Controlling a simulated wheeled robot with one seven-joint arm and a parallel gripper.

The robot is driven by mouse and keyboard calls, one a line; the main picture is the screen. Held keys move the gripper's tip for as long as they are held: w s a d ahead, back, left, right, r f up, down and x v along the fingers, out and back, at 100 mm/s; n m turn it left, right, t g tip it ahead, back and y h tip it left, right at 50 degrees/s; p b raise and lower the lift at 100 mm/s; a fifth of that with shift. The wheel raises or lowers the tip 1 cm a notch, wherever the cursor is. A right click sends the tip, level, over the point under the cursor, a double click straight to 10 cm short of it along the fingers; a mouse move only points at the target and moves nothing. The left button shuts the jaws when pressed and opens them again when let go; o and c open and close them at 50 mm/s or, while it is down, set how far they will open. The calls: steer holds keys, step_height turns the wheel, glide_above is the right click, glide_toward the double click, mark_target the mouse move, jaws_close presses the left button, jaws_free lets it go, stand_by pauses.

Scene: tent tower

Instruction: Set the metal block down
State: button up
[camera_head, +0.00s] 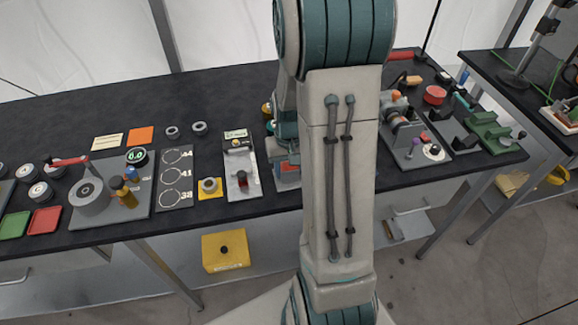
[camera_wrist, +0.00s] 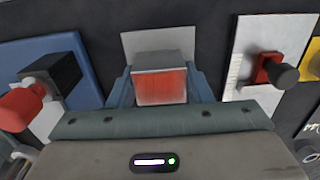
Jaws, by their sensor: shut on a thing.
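The metal block (camera_wrist: 160,84) is between the two blue fingers of my gripper (camera_wrist: 162,88) in the wrist view. Its near face is reddish and scuffed, and its top is grey. My gripper is shut on it. A light grey plate (camera_wrist: 158,42) shows just beyond the block on the dark table; I cannot tell whether the block touches it. In the head view my arm covers most of my gripper and the block.
A yellow box (camera_head: 224,252) is below the table.

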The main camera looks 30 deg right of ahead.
steer(key=shift+f, duration=0.2)
steer(key=o, duration=1.1)
step_height(320, 180, up, 12)
steer(key=s+a+r+n+t, duration=0.1)
steer(key=s+a, duration=0.3)
steer(key=s+a+r+n+t, duration=0.1)
steer(key=s+a+r, duration=0.1)
steer(key=s+a, duration=0.2)
steer(key=s+a+r+n+t, duration=0.1)
steer(key=s+a+r, duration=0.1)
steer(key=s+a, duration=0.2)
steer(key=shift+s, duration=0.4)
